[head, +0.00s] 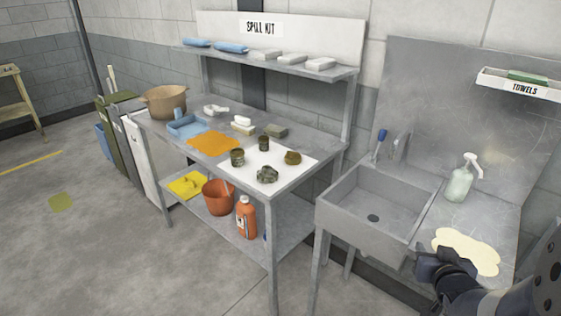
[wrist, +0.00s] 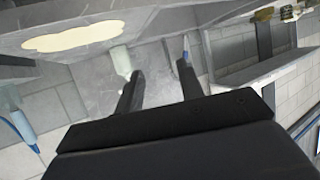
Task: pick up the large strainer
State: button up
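Several small dark olive or grey metal parts stand on a white mat (head: 283,178) at the front right of the workbench. They include an upright cup-like part (head: 237,157), a smaller one (head: 264,143), a brownish round part (head: 292,157) and a grey lumpy part (head: 267,174). I cannot tell for sure which is the large strainer; the cup-like part at the mat's left looks the biggest upright one. My gripper (head: 432,266) is at the lower right by the sink counter, well apart from the mat. In the wrist view its two fingers (wrist: 159,82) stand apart with nothing between them.
A sink (head: 375,205) and a spray bottle (head: 462,180) lie between gripper and wall, with a cream cloth-like patch (head: 470,252) on the counter. The bench also holds an orange cloth (head: 213,144), blue tray (head: 187,125) and tan pot (head: 165,101). A shelf (head: 270,64) overhangs its back.

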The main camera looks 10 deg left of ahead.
aim_at(237, 154)
jog(key=i+j+u, duration=0.1)
jog(key=i+u, duration=0.15)
jog(key=u, duration=0.25)
jog(key=i+u, duration=0.3)
jog(key=u, duration=0.15)
jog(key=i+l+u, duration=0.1)
jog(key=i+u, duration=0.15)
jog(key=u, duration=0.25)
jog(key=i+l+u, duration=0.15)
jog(key=i+l, duration=0.4)
jog(key=i, duration=0.05)
